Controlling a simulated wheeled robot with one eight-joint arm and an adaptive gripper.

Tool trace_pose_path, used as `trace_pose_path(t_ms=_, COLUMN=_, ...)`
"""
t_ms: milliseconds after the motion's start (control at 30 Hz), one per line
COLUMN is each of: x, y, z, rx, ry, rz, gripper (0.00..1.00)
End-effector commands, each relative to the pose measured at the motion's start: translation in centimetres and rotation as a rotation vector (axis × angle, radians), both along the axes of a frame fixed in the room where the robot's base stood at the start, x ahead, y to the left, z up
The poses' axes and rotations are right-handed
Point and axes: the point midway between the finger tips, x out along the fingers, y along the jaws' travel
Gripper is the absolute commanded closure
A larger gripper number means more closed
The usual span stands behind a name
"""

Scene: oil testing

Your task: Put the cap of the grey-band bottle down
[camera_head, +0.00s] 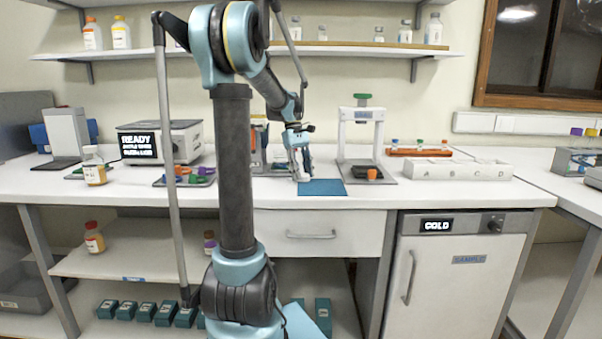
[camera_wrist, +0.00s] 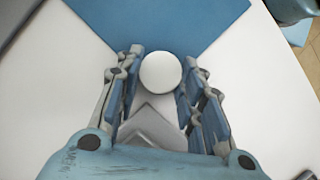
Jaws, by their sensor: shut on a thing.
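In the wrist view my gripper (camera_wrist: 161,85) is shut on a round white cap (camera_wrist: 161,72), seen from above between the two fingers. The cap overlaps the edge of the blue mat (camera_wrist: 160,22) in that view; its height above the surface is not clear. A bottle with amber contents (camera_head: 95,168) stands at the left of the counter; I cannot make out a grey band on it.
A white stand (camera_head: 360,140) is right of the mat, with a white A–D block (camera_head: 455,169) further right. A tray with coloured pieces (camera_head: 186,177) and a display box (camera_head: 160,141) are to the left. White counter is clear in front of the mat.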

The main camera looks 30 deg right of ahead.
Motion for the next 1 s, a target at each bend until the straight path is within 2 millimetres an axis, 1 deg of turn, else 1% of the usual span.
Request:
trace_pose_path(t_ms=67, x=0.0, y=0.0, z=-0.4, rx=0.001, ry=-0.001, rz=0.000, gripper=0.73)
trace_pose_path(t_ms=100, x=0.0, y=0.0, z=-0.4, rx=0.001, ry=-0.001, rz=0.000, gripper=0.57)
trace_pose_path(t_ms=167, x=0.0, y=0.1, z=-0.4, rx=0.001, ry=-0.001, rz=0.000, gripper=0.44)
trace_pose_path(t_ms=500, x=0.0, y=0.0, z=-0.3, rx=0.001, ry=-0.001, rz=0.000, gripper=0.44)
trace_pose_path(t_ms=633, x=0.0, y=0.1, z=0.4, rx=0.001, ry=-0.001, rz=0.000, gripper=0.44)
trace_pose_path(t_ms=767, x=0.7, y=0.0, z=2.1, rx=0.001, ry=-0.001, rz=0.001, gripper=0.44)
trace_pose_path(t_ms=1000, x=2.5, y=0.1, z=6.5, rx=0.001, ry=-0.001, rz=0.001, gripper=0.44)
